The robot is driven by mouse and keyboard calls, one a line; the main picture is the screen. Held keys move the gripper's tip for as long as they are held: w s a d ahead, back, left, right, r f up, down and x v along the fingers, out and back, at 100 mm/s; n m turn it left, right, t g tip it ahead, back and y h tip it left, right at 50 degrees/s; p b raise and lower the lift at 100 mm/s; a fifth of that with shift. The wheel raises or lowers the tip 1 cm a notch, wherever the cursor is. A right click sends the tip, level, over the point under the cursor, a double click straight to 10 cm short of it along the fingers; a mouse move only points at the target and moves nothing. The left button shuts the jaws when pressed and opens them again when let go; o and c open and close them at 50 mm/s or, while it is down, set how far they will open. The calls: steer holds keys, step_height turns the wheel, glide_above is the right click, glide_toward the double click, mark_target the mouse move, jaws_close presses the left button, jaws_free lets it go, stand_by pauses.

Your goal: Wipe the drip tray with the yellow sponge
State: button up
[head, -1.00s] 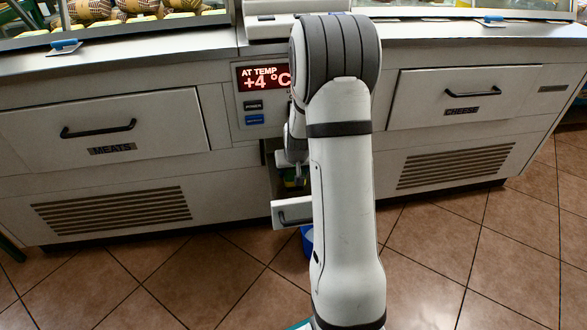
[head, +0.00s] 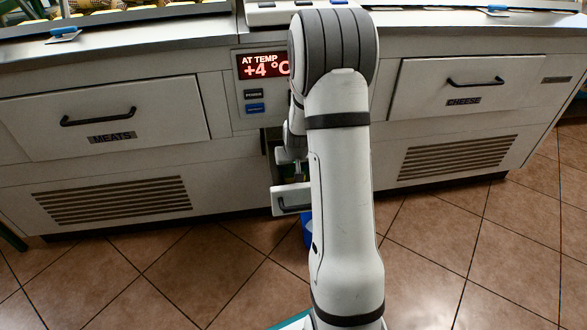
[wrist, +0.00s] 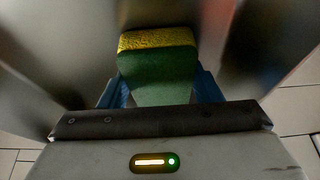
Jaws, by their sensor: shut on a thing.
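The sponge (wrist: 157,66) fills the middle of the wrist view, with a yellow top layer and a green body. My gripper (wrist: 160,86) is shut on it, one blue finger at each side. In the head view my arm hides most of my gripper, which is low in the narrow gap under the temperature display; a bit of green shows there. A small pale drawer front (head: 291,198) with a dark handle sticks out under the gap. It may belong to the drip tray; the tray's surface is hidden, and I cannot tell whether the sponge touches it.
Smooth grey surfaces flank the sponge closely in the wrist view. The counter has a MEATS drawer (head: 105,117) at left, a CHEESE drawer (head: 455,84) at right and a temperature display (head: 263,66) between. A blue bucket-like thing (head: 306,229) stands below, partly hidden. Tiled floor lies clear at both sides.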

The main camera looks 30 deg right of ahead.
steer(key=shift+w+d+r+p, duration=0.2)
steer(key=shift+r+p, duration=0.45)
steer(key=shift+r, duration=0.3)
steer(key=shift+w+d+r+p, duration=0.1)
steer(key=shift+w+r+p, duration=0.1)
steer(key=shift+r+p, duration=1.8)
steer(key=shift+r, duration=1)
steer(key=shift+a, duration=0.1)
